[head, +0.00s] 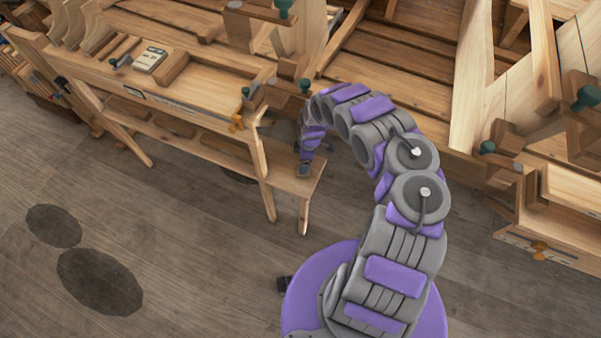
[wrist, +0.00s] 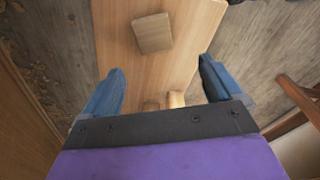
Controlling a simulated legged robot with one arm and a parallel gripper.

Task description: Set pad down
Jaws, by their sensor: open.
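A small square light-wood block, which looks like the pad (wrist: 153,33), lies flat on a pale wooden board (wrist: 195,25) in the wrist view. My gripper (wrist: 161,70) is open, its two blue fingers spread apart over the board. The block is ahead of the fingertips, apart from both, and nothing is between the fingers that I can see held. In the head view my gripper (head: 305,170) reaches down at the low shelf end (head: 285,175) of the workbench; the block cannot be made out there.
The planked hull (head: 400,80) and timber frames fill the back right. A small pale peg (wrist: 177,99) shows near the gripper's palm. Floor is open at left.

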